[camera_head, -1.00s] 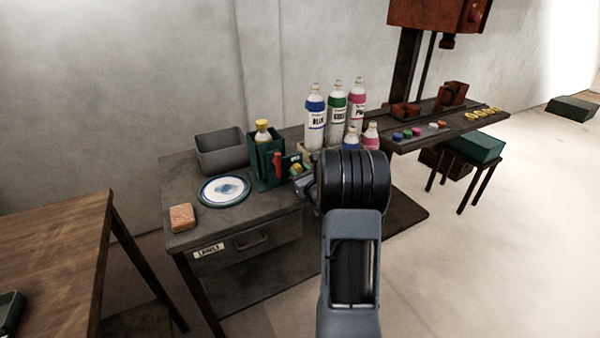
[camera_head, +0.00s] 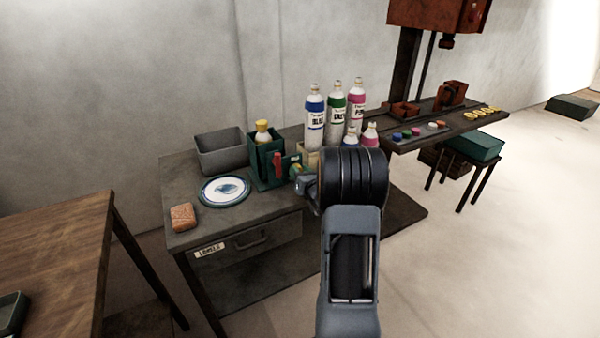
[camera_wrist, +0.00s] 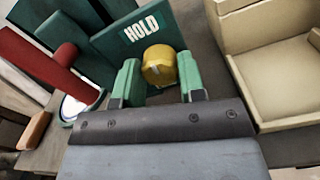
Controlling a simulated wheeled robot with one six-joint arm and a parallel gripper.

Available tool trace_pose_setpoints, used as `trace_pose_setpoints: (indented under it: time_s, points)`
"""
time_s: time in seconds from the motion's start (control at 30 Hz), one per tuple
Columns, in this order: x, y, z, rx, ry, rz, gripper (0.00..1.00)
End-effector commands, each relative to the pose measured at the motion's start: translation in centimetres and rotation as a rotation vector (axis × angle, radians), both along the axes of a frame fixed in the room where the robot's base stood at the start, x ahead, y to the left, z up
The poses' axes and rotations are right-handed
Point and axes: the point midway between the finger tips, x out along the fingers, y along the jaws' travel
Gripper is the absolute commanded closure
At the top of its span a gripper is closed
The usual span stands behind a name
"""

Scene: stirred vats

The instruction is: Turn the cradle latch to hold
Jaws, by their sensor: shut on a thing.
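The dark green cradle (camera_head: 268,165) stands on the grey workbench, with a yellow-capped bottle (camera_head: 262,135) in it and a red handle (camera_head: 277,166) on its front. In the wrist view, the cradle's green plate (camera_wrist: 110,38) carries a white HOLD label (camera_wrist: 142,28). A round yellow latch knob (camera_wrist: 158,65) sits just below this label. My gripper (camera_wrist: 160,84) has its green fingers on either side of the knob and is shut on it. In the head view, my gripper (camera_head: 305,182) is at the cradle's right side, partly hidden by my wrist.
A grey bin (camera_head: 220,153), a blue-and-white plate (camera_head: 225,190) and an orange sponge (camera_head: 183,217) are left of the cradle. Several bottles (camera_head: 315,118) stand behind my wrist. A tan box (camera_wrist: 275,70) is close on the right in the wrist view.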

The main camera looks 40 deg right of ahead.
Motion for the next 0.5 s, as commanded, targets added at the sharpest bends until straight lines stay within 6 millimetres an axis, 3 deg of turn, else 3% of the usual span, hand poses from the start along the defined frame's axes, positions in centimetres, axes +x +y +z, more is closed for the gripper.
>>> trace_pose_setpoints:
  time_s: [0.23,0.27,0.5]
  points:
    - [-0.02,-0.02,-0.05,0.003,0.0,-0.001,0.87]
    - [-0.02,-0.01,-0.04,0.003,0.0,-0.001,0.61]
    - [-0.01,0.0,-0.03,0.001,0.0,-0.001,0.38]
